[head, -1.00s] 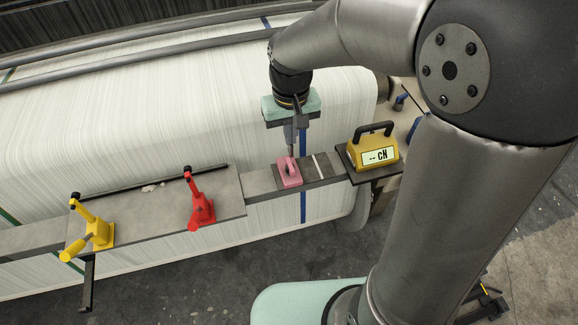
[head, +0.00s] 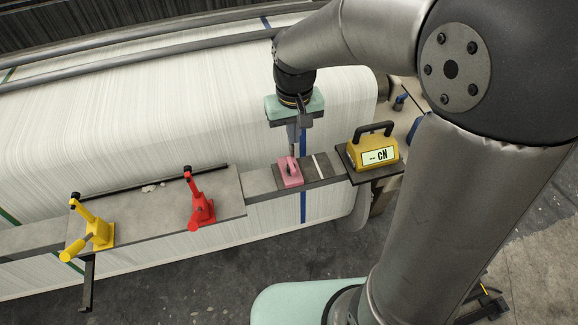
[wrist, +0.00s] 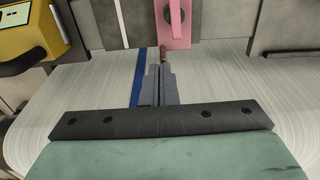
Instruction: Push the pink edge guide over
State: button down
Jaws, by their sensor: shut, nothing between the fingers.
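The pink edge guide (head: 290,174) stands upright on the grey rail, on the left part of a dark plate (head: 322,168). A white line (head: 318,165) crosses that plate to the guide's right. My gripper (head: 298,152) is shut and empty, pointing down just behind the guide, on the side of the white warp sheet. In the wrist view the closed fingertips (wrist: 162,60) are at the lower end of the pink guide (wrist: 175,25), very near it; I cannot tell if they touch. The white line (wrist: 121,24) also shows there.
A yellow cN meter (head: 373,152) stands at the rail's right end. A red clamp (head: 200,205) and a yellow clamp (head: 92,230) stand on the wider plate to the left. The rail between guide and red clamp is clear.

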dwell(0.3)
notch_tip(320, 180, up, 5)
jog(key=p, duration=0.3)
jog(key=shift+p, duration=0.35)
notch_tip(320, 180, up, 18)
jog(key=b, duration=0.1)
jog(key=shift+f, duration=0.25)
jog(key=s+d+f+m, duration=0.1)
jog(key=s+d+f, duration=0.4)
jog(key=s+f, duration=0.3)
jog(key=s+d+f+m, duration=0.1)
jog(key=s+d+f, duration=0.5)
jog(key=s+f, duration=0.2)
notch_tip(320, 180, down, 2)
jog(key=shift+f+m+t, duration=0.2)
jog(key=shift+m+t, duration=0.1)
jog(key=shift+t, duration=0.1)
